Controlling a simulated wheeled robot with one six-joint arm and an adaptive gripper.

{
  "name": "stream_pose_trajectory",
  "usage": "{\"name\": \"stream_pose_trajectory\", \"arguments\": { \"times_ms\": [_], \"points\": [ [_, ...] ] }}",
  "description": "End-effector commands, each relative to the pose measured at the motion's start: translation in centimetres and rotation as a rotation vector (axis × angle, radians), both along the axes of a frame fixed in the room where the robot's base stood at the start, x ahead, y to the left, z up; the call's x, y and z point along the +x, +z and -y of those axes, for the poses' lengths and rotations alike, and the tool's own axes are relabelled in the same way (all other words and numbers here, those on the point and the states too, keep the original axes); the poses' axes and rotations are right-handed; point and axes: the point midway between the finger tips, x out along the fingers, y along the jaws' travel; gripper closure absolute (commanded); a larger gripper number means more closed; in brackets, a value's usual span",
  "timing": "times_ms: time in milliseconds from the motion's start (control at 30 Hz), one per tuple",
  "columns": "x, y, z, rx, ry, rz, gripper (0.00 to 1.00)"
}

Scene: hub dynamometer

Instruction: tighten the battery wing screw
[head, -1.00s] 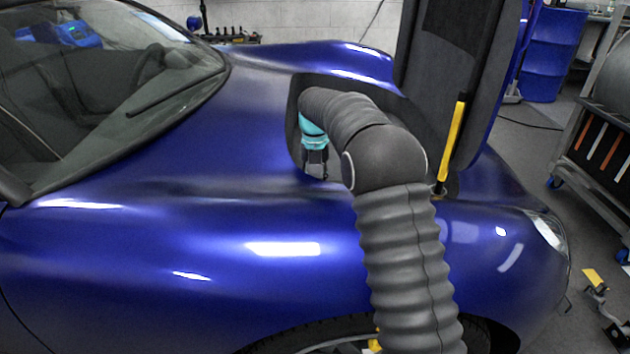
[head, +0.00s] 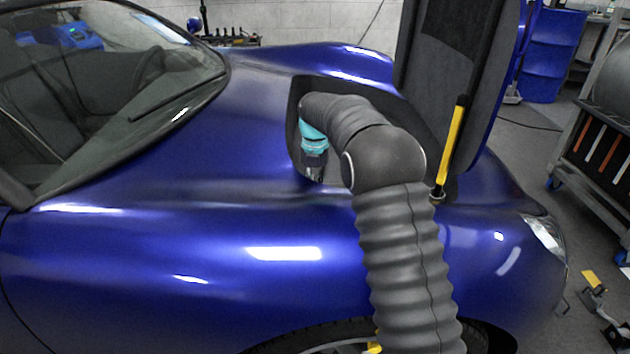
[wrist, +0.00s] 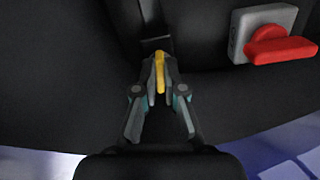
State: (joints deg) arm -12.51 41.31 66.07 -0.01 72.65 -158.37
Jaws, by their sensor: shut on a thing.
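The battery wing screw (wrist: 160,72) shows in the wrist view as a narrow yellow piece, upright in the picture, near the middle. My gripper (wrist: 159,78) is shut on it, with a finger on each side. In the head view my gripper (head: 315,172) reaches down into the open front compartment of the blue car. The wing screw is hidden there behind the car body and my arm. What the screw sits in is dark and hard to make out.
A red switch handle (wrist: 282,48) on a grey block stands to the right in the wrist view. The blue car body (head: 180,240) surrounds the compartment. The raised front lid (head: 440,90) and a yellow strut (head: 451,150) stand close right of my arm.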

Motion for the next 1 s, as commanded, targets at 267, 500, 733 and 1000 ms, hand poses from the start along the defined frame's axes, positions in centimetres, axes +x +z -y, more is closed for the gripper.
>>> {"name": "stream_pose_trajectory", "arguments": {
  "times_ms": [267, 500, 733, 1000],
  "points": [
    [-0.03, 0.25, 0.13, 0.000, -0.250, 0.000, 1.00],
    [-0.02, 0.11, 0.22, 0.001, -0.478, 0.002, 1.00],
    [-0.08, 0.06, 0.30, 0.001, -0.696, 0.002, 1.00],
    [-0.17, 0.05, 0.38, 0.001, -0.953, 0.003, 1.00]
  ]
}}
